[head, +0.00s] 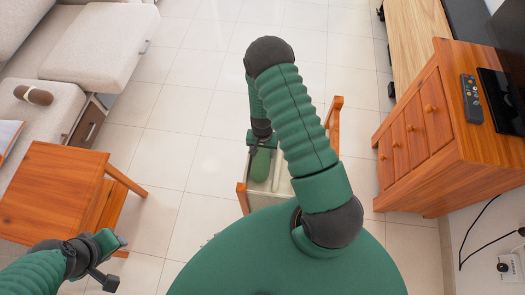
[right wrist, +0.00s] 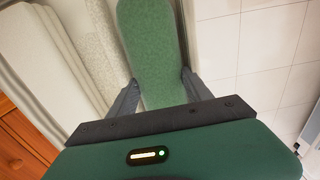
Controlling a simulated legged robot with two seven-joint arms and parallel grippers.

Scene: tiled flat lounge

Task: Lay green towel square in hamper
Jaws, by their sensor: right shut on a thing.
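The green towel square (head: 260,166) hangs from my right gripper (head: 262,143) in the head view. In the right wrist view the towel (right wrist: 153,45) lies between the two fingers of the right gripper (right wrist: 160,88), which is shut on it. The hamper (head: 283,174) has a pale inside and an orange wooden frame. The towel is over the hamper's left part; whether it touches the bottom I cannot tell. My body and right arm hide the hamper's near part. My left gripper (head: 113,262) is empty at lower left, its fingers apart.
A wooden side table (head: 48,190) stands at left, by a sofa (head: 98,45). A wooden drawer cabinet (head: 425,125) with a remote (head: 471,98) on it stands at right. Tiled floor (head: 185,110) is clear between sofa and hamper.

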